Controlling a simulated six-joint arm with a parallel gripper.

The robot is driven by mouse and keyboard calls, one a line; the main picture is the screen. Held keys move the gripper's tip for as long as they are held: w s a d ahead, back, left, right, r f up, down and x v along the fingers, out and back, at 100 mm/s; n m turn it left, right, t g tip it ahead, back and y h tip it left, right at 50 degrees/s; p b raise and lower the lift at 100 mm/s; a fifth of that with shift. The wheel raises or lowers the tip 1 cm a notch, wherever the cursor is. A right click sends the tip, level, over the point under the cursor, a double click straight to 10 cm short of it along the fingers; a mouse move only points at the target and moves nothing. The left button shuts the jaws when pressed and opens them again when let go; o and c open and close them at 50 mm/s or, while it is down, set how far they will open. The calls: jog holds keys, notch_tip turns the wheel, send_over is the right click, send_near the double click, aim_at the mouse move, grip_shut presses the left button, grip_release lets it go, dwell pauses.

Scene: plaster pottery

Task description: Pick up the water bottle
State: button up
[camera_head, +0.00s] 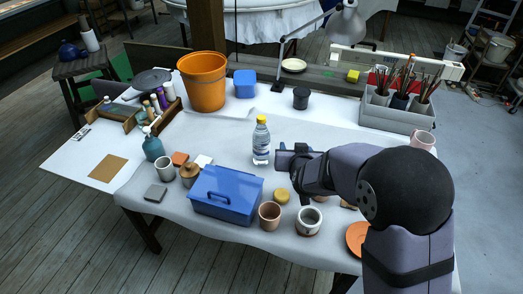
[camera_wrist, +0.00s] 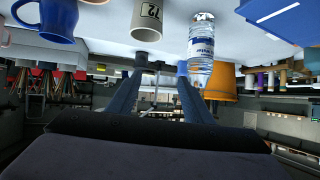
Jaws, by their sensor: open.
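The water bottle (camera_head: 261,143) is clear, with a yellow cap and a white-and-blue label. It stands upright near the middle of the table, behind the blue toolbox. My gripper (camera_head: 281,158) is open just to the right of the bottle in the head view. In the wrist view, where the scene appears upside down, the bottle (camera_wrist: 201,48) lies right of the space between my fingers (camera_wrist: 162,67). The right finger overlaps the bottle's edge in that view.
The blue toolbox (camera_head: 226,194) stands in front of the bottle. An orange bucket (camera_head: 204,82), a blue container (camera_head: 245,84) and a black cup (camera_head: 301,98) are behind. The cloth behind the bottle is clear.

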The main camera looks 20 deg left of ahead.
aim_at(261, 122)
jog(key=a+t, duration=0.2)
jog(key=a, duration=0.1)
jog(key=a+r+t+b, duration=0.1)
jog(key=a+t, duration=0.1)
jog(key=a, duration=0.2)
jog(key=w+a+t+b, duration=0.1)
jog(key=a, duration=0.3)
jog(key=shift+w+a+r+t+y, duration=0.1)
jog(key=shift+a+r+t+y, duration=0.1)
jog(key=shift+r+t+y, duration=0.2)
jog(key=shift+w, duration=0.45)
jog(key=shift+p+x, duration=1.4)
jog(key=shift+x, duration=1.8)
jog(key=shift+f, duration=0.2)
grip_shut()
